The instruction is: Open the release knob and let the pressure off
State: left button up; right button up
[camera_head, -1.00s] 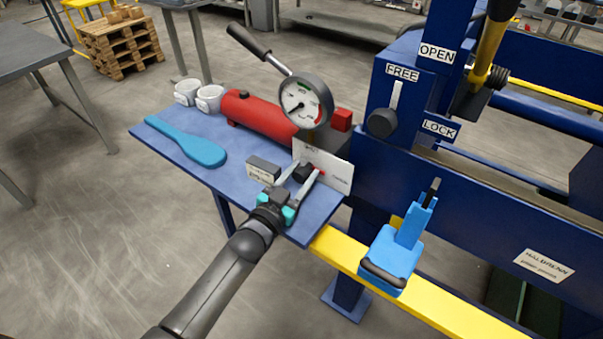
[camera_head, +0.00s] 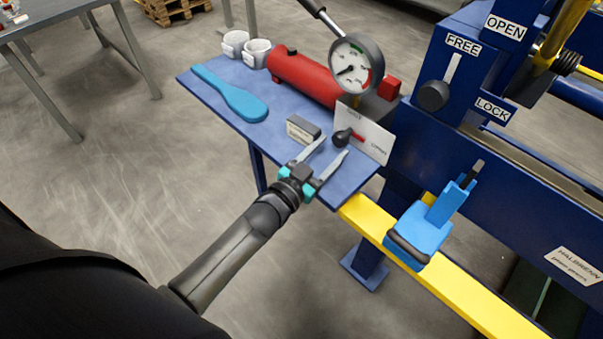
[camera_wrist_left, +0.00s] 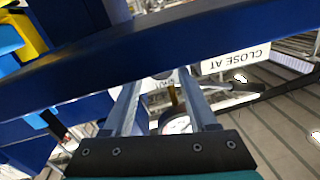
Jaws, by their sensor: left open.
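The release knob (camera_head: 343,137) is a dark knob with a red pointer on a white plate (camera_head: 373,143) at the right end of the blue shelf. A small gap seems to show between fingertips and knob. In the left wrist view the two fingers (camera_wrist_left: 158,95) are spread, with the gauge dial (camera_wrist_left: 177,124) beyond. My right gripper is not in view.
A grey block (camera_head: 303,130) lies close left of the fingers. The blue press frame (camera_head: 440,138) and yellow beam (camera_head: 440,285) stand to the right.

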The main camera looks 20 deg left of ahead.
pick_arm(q)
jog(key=p+v, duration=0.1)
jog(key=v, duration=0.9)
jog(key=shift+s, duration=0.2)
jog(key=shift+a, duration=0.1)
